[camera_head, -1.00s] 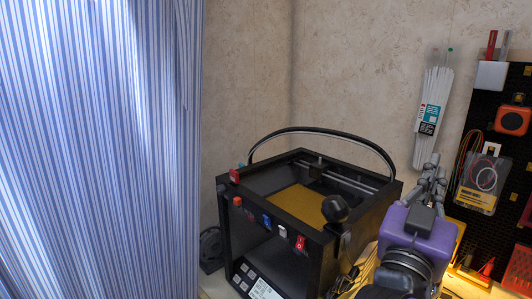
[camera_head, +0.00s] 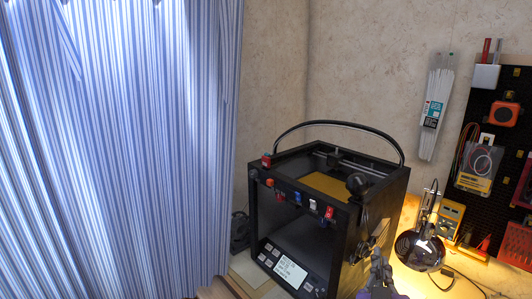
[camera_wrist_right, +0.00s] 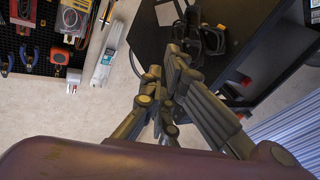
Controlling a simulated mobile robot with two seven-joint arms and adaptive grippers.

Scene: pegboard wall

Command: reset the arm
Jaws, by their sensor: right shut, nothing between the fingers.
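My right gripper (camera_head: 376,256) shows only at the bottom edge of the head view, in front of the printer's lower right side. In the right wrist view its grey jointed fingers (camera_wrist_right: 164,80) are shut with nothing between them. The purple wrist body fills the bottom of that view. No held object shows. My left gripper and left arm are in neither view.
A black 3D printer (camera_head: 340,230) with a cable arch stands in the corner. A lit black desk lamp (camera_head: 420,251) and a yellow multimeter (camera_head: 450,218) stand right of it. A tool pegboard (camera_head: 503,150) is at far right. A striped curtain (camera_head: 110,150) covers the left.

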